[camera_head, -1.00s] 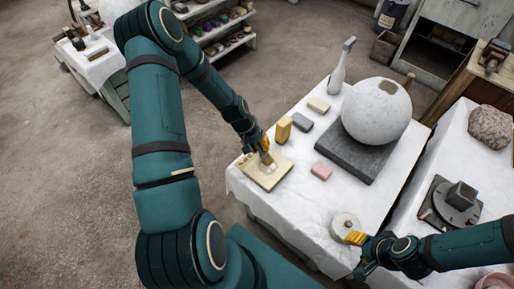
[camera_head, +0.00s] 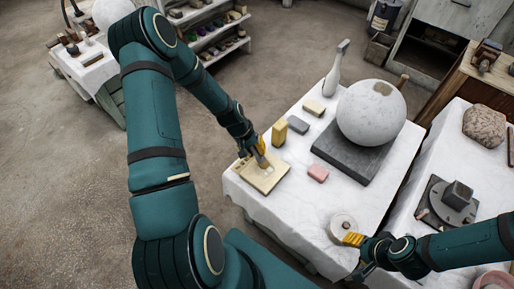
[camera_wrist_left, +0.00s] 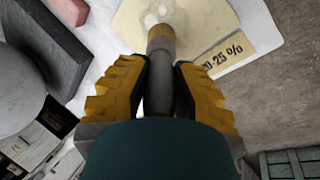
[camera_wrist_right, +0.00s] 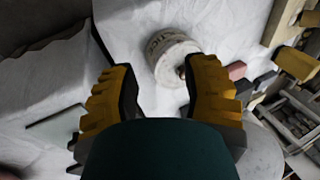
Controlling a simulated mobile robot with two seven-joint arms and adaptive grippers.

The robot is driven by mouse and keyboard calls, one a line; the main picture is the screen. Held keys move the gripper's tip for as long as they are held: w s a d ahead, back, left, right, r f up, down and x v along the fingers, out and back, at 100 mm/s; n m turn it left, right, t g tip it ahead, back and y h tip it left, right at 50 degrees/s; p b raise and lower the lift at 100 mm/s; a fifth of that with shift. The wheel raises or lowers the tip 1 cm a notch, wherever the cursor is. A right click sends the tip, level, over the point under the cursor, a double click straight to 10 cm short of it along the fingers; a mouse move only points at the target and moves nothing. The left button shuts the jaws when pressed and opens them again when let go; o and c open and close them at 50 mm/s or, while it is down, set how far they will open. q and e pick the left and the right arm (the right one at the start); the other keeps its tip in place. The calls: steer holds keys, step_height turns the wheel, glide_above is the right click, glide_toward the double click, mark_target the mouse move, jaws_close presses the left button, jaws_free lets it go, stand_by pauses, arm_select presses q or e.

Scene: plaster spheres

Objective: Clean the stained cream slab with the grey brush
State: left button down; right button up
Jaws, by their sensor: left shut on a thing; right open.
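The cream slab (camera_head: 262,182) lies at the near left corner of the white-covered table. In the left wrist view the slab (camera_wrist_left: 205,22) shows pale whitish smears and a label reading "20-25 %". My left gripper (camera_head: 259,155) is shut on the grey brush, whose grey handle (camera_wrist_left: 158,92) stands between the yellow fingers. The brush's tan end is at the slab, over the smears; exact contact is hard to tell. My right gripper (camera_head: 355,240) is open and empty near the round white disc (camera_head: 343,224); the disc also shows beyond its fingers in the right wrist view (camera_wrist_right: 172,58).
A large white sphere (camera_head: 371,112) stands on a dark grey slab (camera_head: 350,158). Yellow (camera_head: 279,132), grey (camera_head: 298,125), cream (camera_head: 314,107) and pink (camera_head: 318,173) blocks lie nearby. A pale bottle-like tool (camera_head: 334,75) stands at the back. The table's front middle is clear.

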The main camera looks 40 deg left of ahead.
arm_select(q)
steer(key=shift+s+a, duration=0.1)
steer(key=shift+s, duration=0.6)
steer(key=shift+w, duration=1.55)
steer(key=shift+s+r+p, duration=0.5)
steer(key=shift+s+r, duration=0.3)
steer(key=shift+f, duration=0.1)
steer(key=shift+d+f+b, duration=0.2)
steer(key=shift+d+f, duration=0.05)
steer(key=shift+d, duration=0.45)
steer(key=shift+d+f+b, duration=0.2)
steer(key=shift+d+f, duration=0.05)
steer(key=shift+d, duration=0.4)
